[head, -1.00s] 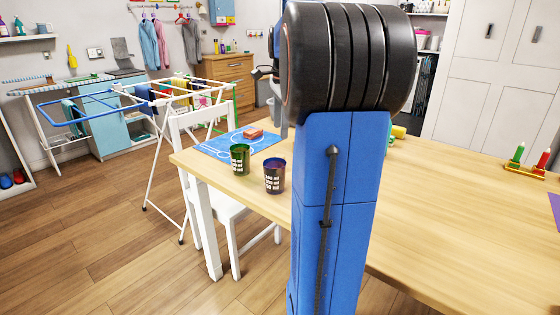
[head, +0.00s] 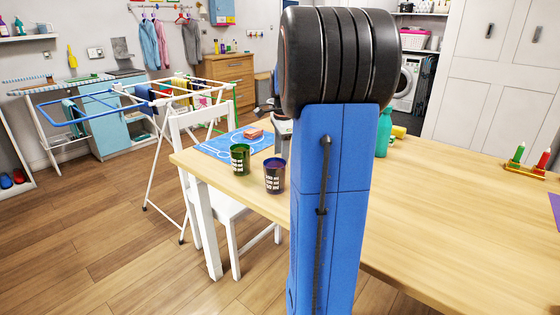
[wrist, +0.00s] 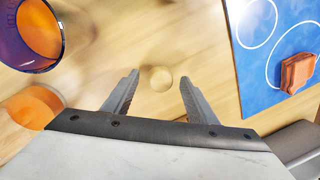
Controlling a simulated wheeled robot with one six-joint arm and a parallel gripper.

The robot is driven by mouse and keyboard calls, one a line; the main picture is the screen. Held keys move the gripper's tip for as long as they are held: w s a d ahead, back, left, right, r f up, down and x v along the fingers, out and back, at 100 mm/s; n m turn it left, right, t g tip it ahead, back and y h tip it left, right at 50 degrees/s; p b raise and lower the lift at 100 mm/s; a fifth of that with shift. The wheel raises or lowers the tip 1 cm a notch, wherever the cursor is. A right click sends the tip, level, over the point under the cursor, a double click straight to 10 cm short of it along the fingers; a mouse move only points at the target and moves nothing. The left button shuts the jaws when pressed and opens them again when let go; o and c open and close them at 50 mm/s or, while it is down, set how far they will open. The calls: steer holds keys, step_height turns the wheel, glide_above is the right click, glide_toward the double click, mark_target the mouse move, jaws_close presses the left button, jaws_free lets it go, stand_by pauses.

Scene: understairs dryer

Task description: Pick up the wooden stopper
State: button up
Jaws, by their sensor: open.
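The wooden stopper (wrist: 156,78) shows in the wrist view as a small, round, pale wooden piece on the light wood table, almost the same colour as the wood. My gripper (wrist: 159,76) is open, with one finger to each side of the stopper in the picture. Nothing is held between the fingers. I cannot tell how far above the stopper the fingertips are. In the head view I cannot make out the stopper, and my arm hides part of the table.
A purple cup (wrist: 58,45) and an orange round patch (wrist: 35,106) lie left in the wrist view. A blue mat (wrist: 268,75) bears a reddish block (wrist: 298,73) at right.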

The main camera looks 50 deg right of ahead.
steer(key=shift+f, duration=0.15)
steer(key=c, duration=1.1)
